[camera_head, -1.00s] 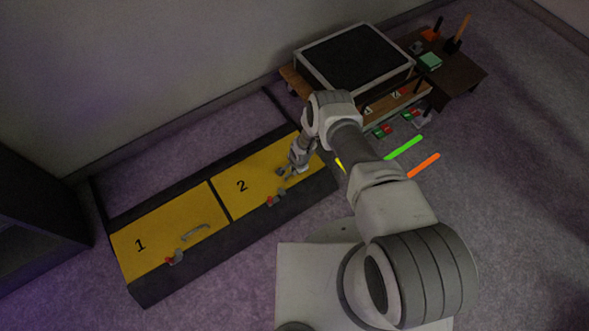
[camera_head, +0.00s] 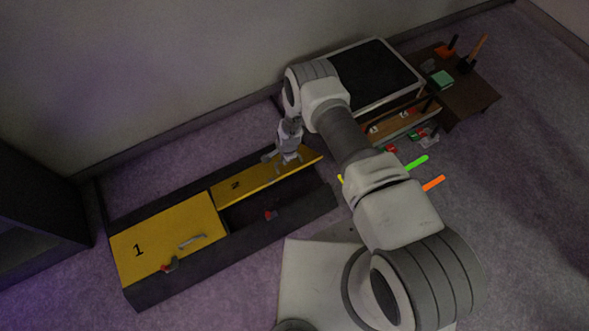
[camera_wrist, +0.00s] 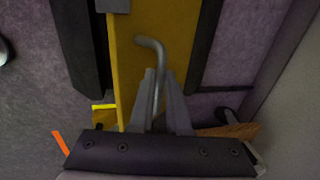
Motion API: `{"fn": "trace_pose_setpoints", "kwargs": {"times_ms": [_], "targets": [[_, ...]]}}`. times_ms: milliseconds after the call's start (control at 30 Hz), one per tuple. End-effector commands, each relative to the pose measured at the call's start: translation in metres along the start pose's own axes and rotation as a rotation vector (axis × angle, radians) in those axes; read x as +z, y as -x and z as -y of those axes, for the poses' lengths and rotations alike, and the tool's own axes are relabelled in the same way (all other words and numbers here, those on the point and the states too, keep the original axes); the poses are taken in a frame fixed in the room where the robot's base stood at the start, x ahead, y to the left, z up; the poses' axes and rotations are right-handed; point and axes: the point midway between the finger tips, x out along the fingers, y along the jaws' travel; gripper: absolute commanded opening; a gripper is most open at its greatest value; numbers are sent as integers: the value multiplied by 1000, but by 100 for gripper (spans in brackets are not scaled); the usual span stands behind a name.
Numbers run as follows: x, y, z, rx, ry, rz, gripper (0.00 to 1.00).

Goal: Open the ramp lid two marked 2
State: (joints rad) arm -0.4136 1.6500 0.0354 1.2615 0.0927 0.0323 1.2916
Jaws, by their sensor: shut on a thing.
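The yellow ramp lid marked 2 (camera_head: 254,184) is tilted up along its front edge, with the dark channel (camera_head: 268,209) under it open to view. My gripper (camera_head: 272,158) is at the lid's raised edge, toward its right part. In the wrist view my gripper (camera_wrist: 160,100) is shut on the grey bent handle (camera_wrist: 150,44) of the lid, which also shows its yellow panel (camera_wrist: 160,22). The yellow ramp lid marked 1 (camera_head: 160,236) lies flat and closed to the left, with its own grey handle (camera_head: 192,241).
A black-topped case (camera_head: 372,75) and a dark low table (camera_head: 462,88) stand at the back right. Green (camera_head: 417,163) and orange (camera_head: 433,184) strips lie right of my arm.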

Motion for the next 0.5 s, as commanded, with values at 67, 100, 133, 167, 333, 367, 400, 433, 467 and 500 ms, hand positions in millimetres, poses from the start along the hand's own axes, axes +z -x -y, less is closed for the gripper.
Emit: {"fn": "trace_pose_setpoints", "kwargs": {"times_ms": [67,100,133,167,333,367,400,433,467,500], "targets": [[2,2,20,-16,4,-2,0],[2,4,26,-15,2,-2,0],[2,5,31,-14,3,-3,0],[2,7,36,-13,3,-3,0],[2,12,66,-8,3,-2,0],[3,13,70,-7,3,-2,0],[3,13,76,-6,4,-2,0],[2,14,81,-5,3,-2,0],[2,14,84,-4,3,-2,0],[2,14,89,-3,2,-1,0]]}}
